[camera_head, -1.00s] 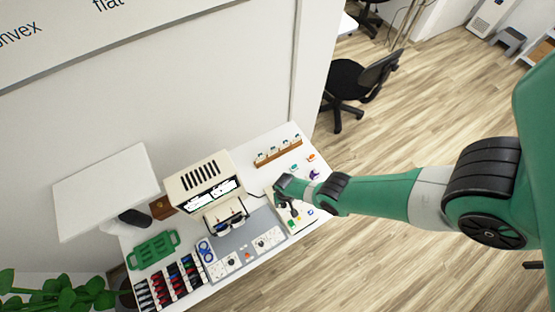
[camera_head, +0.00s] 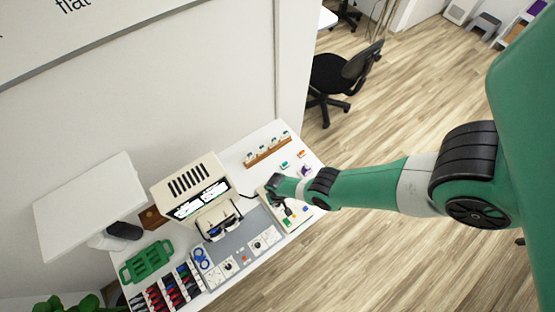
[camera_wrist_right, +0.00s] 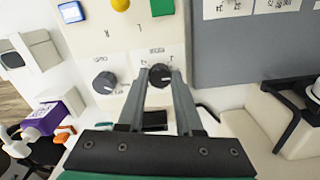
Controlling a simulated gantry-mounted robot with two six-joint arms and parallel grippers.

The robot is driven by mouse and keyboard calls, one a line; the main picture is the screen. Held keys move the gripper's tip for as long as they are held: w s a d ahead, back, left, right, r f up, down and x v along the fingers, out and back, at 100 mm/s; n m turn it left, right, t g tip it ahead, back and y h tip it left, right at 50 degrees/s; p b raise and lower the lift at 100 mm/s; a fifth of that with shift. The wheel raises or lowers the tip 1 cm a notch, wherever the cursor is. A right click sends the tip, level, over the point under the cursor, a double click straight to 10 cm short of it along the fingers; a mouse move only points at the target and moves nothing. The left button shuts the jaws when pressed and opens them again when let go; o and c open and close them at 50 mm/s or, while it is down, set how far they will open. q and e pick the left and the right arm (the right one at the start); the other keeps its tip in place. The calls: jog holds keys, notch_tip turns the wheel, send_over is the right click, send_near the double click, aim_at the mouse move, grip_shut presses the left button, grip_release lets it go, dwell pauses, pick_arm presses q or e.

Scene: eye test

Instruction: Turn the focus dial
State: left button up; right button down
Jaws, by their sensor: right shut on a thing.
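The control box (camera_head: 297,215) stands at the right part of the white table. In the right wrist view its pale face (camera_wrist_right: 128,58) carries two black dials side by side. My right gripper (camera_wrist_right: 160,80) is shut on the right-hand black dial (camera_wrist_right: 159,75), with one finger on each side of it. The other black dial (camera_wrist_right: 104,82) stands free to the left. The printing near the dials is too small to read, so I cannot tell which is the focus dial. In the head view my right gripper (camera_head: 281,200) hides the dials. My left gripper is not in view.
A wooden rack (camera_head: 267,153) lies behind. A green tray (camera_head: 147,262) and a compartment box with coloured items (camera_head: 172,290) are at left. A purple box (camera_wrist_right: 45,118) lies close by.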

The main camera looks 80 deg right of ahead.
jog(key=shift+n, duration=0.3)
jog(key=n, duration=0.3)
jog(key=shift+n, duration=0.3)
jog(key=shift+n+b, duration=0.45)
jog(key=shift+n, duration=1.75)
jog(key=c, duration=0.6)
grip_release()
